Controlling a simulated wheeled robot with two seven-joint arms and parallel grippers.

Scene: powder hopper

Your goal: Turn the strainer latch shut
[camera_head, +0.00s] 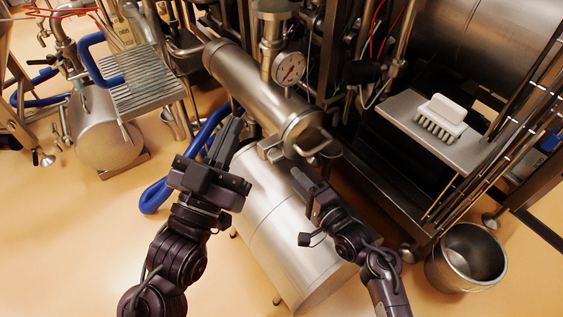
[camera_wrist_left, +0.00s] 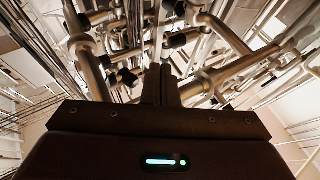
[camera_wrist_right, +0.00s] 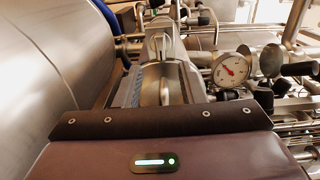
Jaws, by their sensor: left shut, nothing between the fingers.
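The strainer (camera_head: 255,85) is a shiny steel cylinder lying slantwise in the middle of the head view. Its near end has a clamp ring and a bent metal handle (camera_head: 318,147), which looks like the latch; I cannot tell its exact turn. My left gripper (camera_head: 237,122) is shut and empty, left of the strainer's near end.
A dial gauge (camera_head: 289,68) stands above the strainer. A large steel drum (camera_head: 285,240) lies below my grippers. A blue hose (camera_head: 155,195) runs at left. A white brush (camera_head: 440,116) lies on a shelf at right, above a steel bucket (camera_head: 466,256).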

